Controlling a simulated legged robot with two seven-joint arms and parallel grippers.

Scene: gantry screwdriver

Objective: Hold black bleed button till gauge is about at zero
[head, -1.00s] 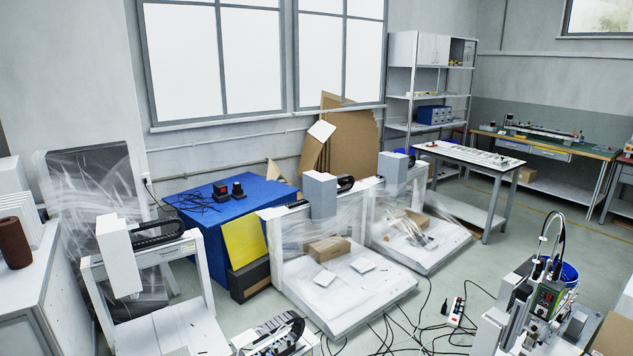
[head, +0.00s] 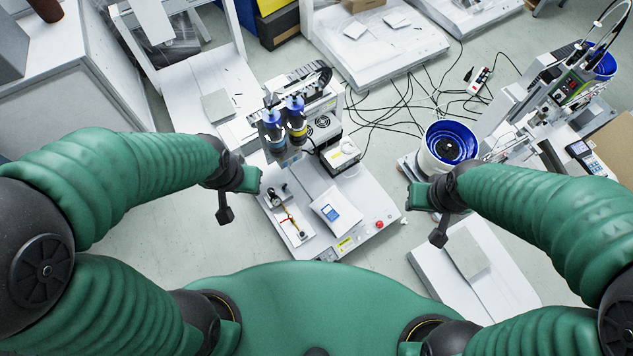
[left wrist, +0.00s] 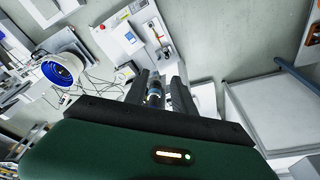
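A small fixture with a round gauge (head: 274,199) and a red part (head: 288,218) stands on the white machine base (head: 350,247) in the head view. A small dark knob-like part (head: 302,234) is at its near end; I cannot tell whether it is the black bleed button. The gauge reading is too small to tell. My left gripper (head: 238,196) is open and empty, left of the fixture and apart from it. Its spread fingers (left wrist: 160,92) show in the left wrist view. My right gripper (head: 427,214) is open and empty, right of the machine base.
The machine carries blue-topped cylinders (head: 284,122), a white device with a blue screen (head: 330,212) and a red button (head: 379,224). A blue-lined bowl (head: 449,145) stands to the right. Black cables (head: 400,105) lie on the floor behind.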

